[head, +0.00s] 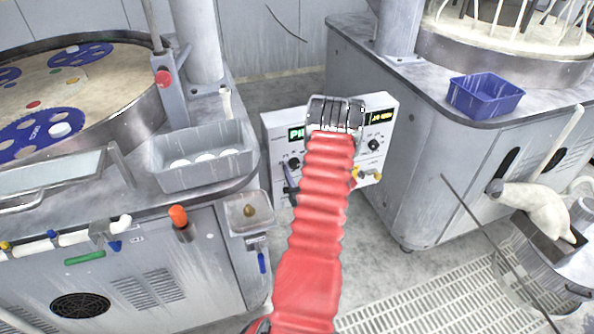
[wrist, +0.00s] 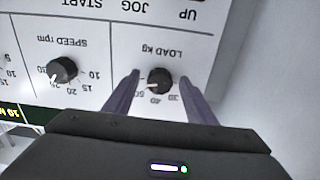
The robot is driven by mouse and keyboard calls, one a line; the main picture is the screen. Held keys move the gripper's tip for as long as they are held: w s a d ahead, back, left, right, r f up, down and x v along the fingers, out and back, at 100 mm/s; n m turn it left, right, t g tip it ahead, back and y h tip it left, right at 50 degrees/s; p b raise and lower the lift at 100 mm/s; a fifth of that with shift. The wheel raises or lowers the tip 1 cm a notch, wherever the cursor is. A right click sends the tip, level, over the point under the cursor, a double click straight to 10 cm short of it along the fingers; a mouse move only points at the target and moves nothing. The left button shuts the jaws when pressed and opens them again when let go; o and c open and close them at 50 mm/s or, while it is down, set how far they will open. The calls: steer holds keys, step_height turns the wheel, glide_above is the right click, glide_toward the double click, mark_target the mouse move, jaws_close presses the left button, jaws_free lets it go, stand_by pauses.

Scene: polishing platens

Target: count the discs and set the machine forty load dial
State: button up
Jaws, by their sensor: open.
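The load dial (wrist: 158,82) is a black knob under the upside-down words LOAD kg in the wrist view. Its pale pointer mark faces the left of the picture, near a number partly hidden by a finger. My gripper (wrist: 160,78) is open, with one purple finger on each side of the knob and gaps visible. In the head view my gripper (head: 335,113) is in front of the white control box (head: 273,150). White discs (head: 205,157) lie in a grey bin (head: 198,181). Another white disc (head: 60,130) sits on a blue carrier on the left platen.
The speed rpm dial (wrist: 62,70) is left of the load dial. Coloured pieces dot the left platen (head: 90,92). A blue basket (head: 485,95) stands on the right machine. A small tray (head: 250,211) holds a brown lump. Grating (head: 420,300) covers the floor at front.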

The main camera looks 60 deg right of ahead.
steer(key=shift+c, duration=0.6)
steer(key=c, duration=0.9)
